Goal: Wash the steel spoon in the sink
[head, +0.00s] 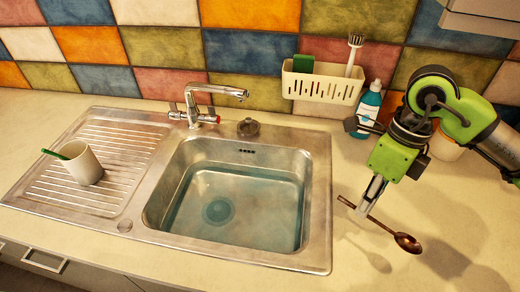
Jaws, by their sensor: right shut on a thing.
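My right gripper (370,204) is above the counter to the right of the sink. It is shut on the handle of the spoon (408,242). The spoon looks brownish and dark, and its bowl points to the lower right. The spoon's shadow falls on the counter below it. The sink (320,215) is steel and its basin holds bluish water (236,205) over a round drain. The tap (215,92) stands behind the basin with its spout over it. My left gripper is not in view.
A white cup (84,168) with a green-handled thing in it stands on the ribbed drainboard (115,150). A cream caddy (322,84) holds a green sponge (303,64) and a white brush (354,50). A blue bottle (369,108) stands beside my right arm. The front right counter is clear.

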